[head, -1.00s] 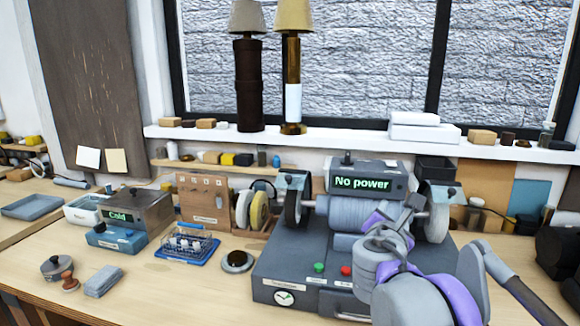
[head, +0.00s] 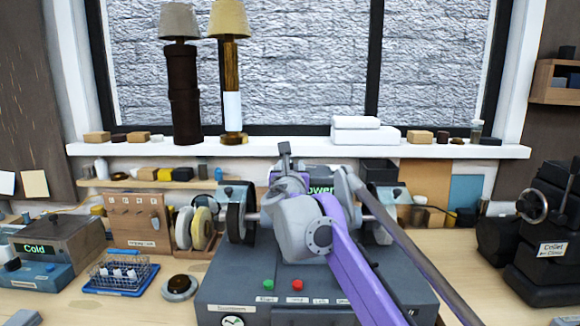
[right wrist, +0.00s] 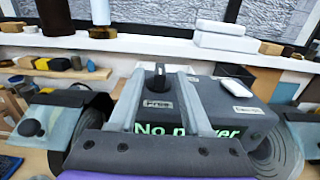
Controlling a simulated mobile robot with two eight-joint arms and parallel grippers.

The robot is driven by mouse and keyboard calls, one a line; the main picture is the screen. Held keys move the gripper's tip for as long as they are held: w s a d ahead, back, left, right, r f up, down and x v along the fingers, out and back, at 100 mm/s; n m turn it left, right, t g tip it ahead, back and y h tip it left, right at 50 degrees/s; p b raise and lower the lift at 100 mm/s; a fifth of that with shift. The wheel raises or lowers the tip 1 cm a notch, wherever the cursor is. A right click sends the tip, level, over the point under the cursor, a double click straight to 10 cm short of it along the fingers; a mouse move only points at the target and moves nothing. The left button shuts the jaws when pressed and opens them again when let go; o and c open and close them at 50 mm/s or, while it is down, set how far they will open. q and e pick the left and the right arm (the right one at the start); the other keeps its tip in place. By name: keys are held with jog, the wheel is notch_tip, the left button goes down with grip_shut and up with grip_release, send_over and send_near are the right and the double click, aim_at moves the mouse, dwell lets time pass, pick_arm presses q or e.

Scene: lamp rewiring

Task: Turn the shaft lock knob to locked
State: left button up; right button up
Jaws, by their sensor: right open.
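The shaft lock knob (right wrist: 157,78) is a small black knob on top of the grey control box (right wrist: 222,92). A label reading "Free" (right wrist: 158,104) sits in front of it; another label (right wrist: 243,110) at the right is too small to read surely. My right gripper (right wrist: 161,70) is open, with one pale finger on each side of the knob in the right wrist view. I cannot tell whether the fingers touch it. In the head view my right gripper (head: 285,158) is over the box and hides the knob and part of the "No power" display (head: 320,189). My left gripper is out of view.
The grinding machine (head: 225,283) has wheels at both sides, with a green button (head: 268,284) and a red one. A windowsill (head: 280,149) with two lamps runs behind. A black collet machine (head: 545,240) stands at the right. A wire basket (head: 118,274) is at the left.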

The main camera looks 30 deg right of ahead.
jog(key=shift+w+d, duration=0.3)
jog(key=shift+w, duration=0.25)
grip_shut()
